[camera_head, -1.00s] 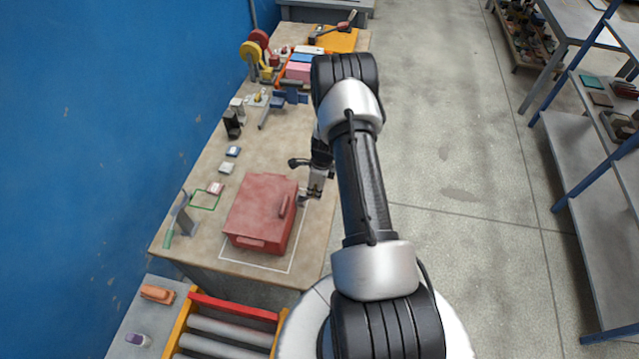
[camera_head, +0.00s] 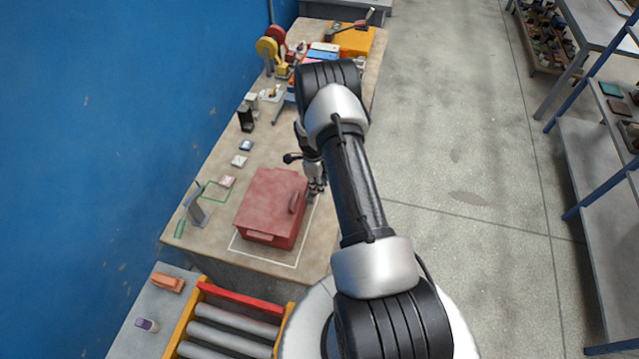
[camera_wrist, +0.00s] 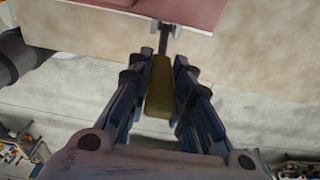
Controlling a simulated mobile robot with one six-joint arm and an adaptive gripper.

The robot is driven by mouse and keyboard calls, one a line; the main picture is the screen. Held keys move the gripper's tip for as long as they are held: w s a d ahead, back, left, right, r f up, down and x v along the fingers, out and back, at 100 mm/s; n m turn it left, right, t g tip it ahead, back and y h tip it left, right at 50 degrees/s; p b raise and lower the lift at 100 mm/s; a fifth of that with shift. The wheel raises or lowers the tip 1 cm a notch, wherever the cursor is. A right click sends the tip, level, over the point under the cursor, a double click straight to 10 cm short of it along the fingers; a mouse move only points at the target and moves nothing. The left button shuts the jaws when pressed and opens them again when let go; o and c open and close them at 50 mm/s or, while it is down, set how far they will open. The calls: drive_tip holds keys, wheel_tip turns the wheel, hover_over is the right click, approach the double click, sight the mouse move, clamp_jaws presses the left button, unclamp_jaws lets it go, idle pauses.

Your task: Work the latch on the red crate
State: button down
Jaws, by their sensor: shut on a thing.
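The red crate (camera_head: 268,203) stands closed on the workbench, inside a white outline. It has one handle on its lid and another on its front side. In the wrist view a strip of the red crate (camera_wrist: 195,8) shows at the top edge. A yellow-brown latch lever (camera_wrist: 159,88) on a dark stem reaches out from the crate's side. My gripper (camera_wrist: 162,62) is shut on this lever, with one finger along each side. In the head view my gripper (camera_head: 316,186) is at the crate's right side, and the lever cannot be made out there.
The workbench (camera_head: 210,240) holds small blocks and a grey stand (camera_head: 196,212) left of the crate. Reels and an orange case (camera_head: 352,40) are at the far end. A roller conveyor (camera_head: 235,328) is in front. The floor to the right is clear up to the shelves.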

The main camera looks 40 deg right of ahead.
drive_tip(key=c, duration=1.4)
unclamp_jaws()
drive_tip(key=shift+c, duration=0.2)
wheel_tip(320, 180, up, 12)
drive_tip(key=w, duration=0.1)
drive_tip(key=shift+a, duration=0.45)
